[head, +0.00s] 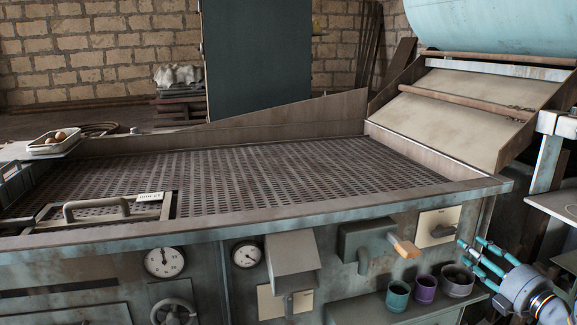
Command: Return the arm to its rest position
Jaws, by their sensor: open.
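My gripper (480,259) is at the lower right, in front of the machine's front panel. Its teal fingers are spread apart and point left, with nothing between them. It is just above and beside the right end of the small shelf, near the grey cup (457,283). I cannot tell whether it touches the cup. The rest of my arm runs out of the picture at the lower right corner.
A teal cup (398,297) and a purple cup (425,289) stand on the shelf. A lever with an orange handle (404,246) juts from the panel. The perforated bed (290,178) is mostly bare. A tray (55,146) with round brown items sits far left.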

